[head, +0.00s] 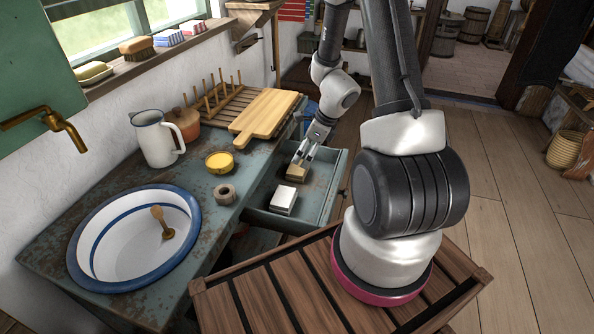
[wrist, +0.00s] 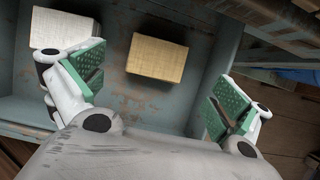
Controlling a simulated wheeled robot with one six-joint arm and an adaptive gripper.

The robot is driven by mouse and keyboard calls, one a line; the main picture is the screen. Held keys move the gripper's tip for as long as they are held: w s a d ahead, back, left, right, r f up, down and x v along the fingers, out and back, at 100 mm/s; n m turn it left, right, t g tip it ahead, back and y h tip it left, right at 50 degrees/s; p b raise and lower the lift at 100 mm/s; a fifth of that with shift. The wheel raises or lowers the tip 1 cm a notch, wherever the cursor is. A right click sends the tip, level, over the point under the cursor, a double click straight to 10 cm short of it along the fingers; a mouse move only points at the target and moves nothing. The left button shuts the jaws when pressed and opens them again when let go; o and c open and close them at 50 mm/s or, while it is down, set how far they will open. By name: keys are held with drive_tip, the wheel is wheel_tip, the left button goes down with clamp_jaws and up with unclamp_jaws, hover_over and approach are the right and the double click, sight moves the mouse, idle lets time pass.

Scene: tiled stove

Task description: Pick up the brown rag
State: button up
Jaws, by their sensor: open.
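The brown rag (head: 298,173) looks like a tan, folded, block-shaped cloth. It lies in the open drawer (head: 325,195) of the worn green counter. In the wrist view the rag (wrist: 157,58) lies flat on the drawer bottom, between the lines of the two fingers and a little beyond them. My gripper (head: 303,158) is over the drawer, close to the rag, and partly overlaps it in the head view. In the wrist view my gripper (wrist: 158,90) has its green-padded fingers wide apart with nothing between them. I cannot tell its exact height above the rag.
A white folded block (head: 284,199) lies in the same drawer, also beside the left finger in the wrist view (wrist: 62,28). Drawer walls surround both.

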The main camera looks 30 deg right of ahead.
sight(298, 167)
drive_tip(key=x, duration=0.7)
drive_tip(key=shift+s+f, duration=0.15)
drive_tip(key=shift+f, duration=0.1)
drive_tip(key=c, duration=1)
